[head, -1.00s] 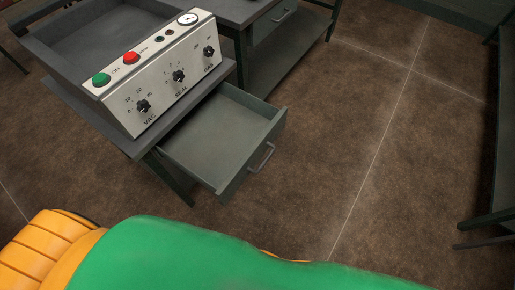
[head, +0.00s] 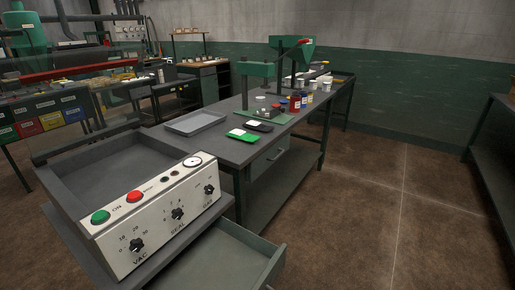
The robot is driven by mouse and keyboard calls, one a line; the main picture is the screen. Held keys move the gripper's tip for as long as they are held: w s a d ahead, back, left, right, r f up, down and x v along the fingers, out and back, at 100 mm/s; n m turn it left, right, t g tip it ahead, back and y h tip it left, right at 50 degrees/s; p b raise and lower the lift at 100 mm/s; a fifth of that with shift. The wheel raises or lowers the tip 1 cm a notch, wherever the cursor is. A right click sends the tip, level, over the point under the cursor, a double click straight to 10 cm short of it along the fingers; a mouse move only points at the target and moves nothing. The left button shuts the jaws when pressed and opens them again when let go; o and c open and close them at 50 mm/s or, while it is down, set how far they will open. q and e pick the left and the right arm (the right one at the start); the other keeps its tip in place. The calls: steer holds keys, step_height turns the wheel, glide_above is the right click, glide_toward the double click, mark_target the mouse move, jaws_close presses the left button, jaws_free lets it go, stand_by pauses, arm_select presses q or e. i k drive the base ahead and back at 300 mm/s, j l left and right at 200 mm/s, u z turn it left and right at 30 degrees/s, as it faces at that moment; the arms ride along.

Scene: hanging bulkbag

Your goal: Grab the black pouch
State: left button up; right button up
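The black pouch (head: 259,126) lies flat on the dark workbench (head: 222,149), in the middle of the head view. A green pouch (head: 242,135) lies just in front of it and to its left. Neither of my grippers shows in the head view, so nothing is seen touching the black pouch.
A vacuum sealer (head: 160,218) with knobs and buttons stands in front left, above an open drawer (head: 235,258). A grey tray (head: 195,122), a green press (head: 259,85) and several small bottles (head: 302,101) are on the workbench. The floor at right (head: 370,200) is clear.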

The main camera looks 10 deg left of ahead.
mark_target(256, 126)
steer(key=i+l+z, duration=0.45)
steer(key=i, duration=0.4)
steer(key=i+l, duration=0.15)
steer(key=i, duration=0.3)
steer(key=i+l+u, duration=0.1)
steer(key=i, duration=0.4)
steer(key=i+l+u, duration=0.1)
steer(key=i, duration=0.35)
steer(key=l, duration=0.1)
